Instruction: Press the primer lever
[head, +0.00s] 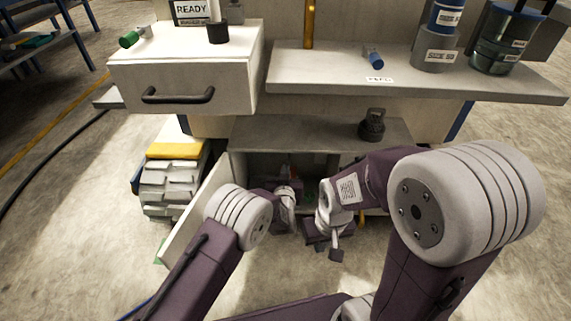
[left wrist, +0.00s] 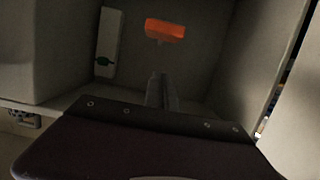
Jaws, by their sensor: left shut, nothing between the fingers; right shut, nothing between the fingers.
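An orange-red block-like piece (left wrist: 165,30), which may be the primer lever, shows on the dim inner wall of a compartment in the left wrist view. My left gripper (left wrist: 161,80) has its thin fingers together, pointing at that wall a little below the orange piece, with a visible gap in the picture. In the head view my left gripper (head: 291,183) is inside the open lower cabinet, and the lever is hard to make out there. My right gripper (head: 336,253) is shut and empty, low in front of the cabinet on the right.
A pale panel with a green mark (left wrist: 108,42) is left of the orange piece. The open cabinet door (head: 196,208) stands left of my left gripper.

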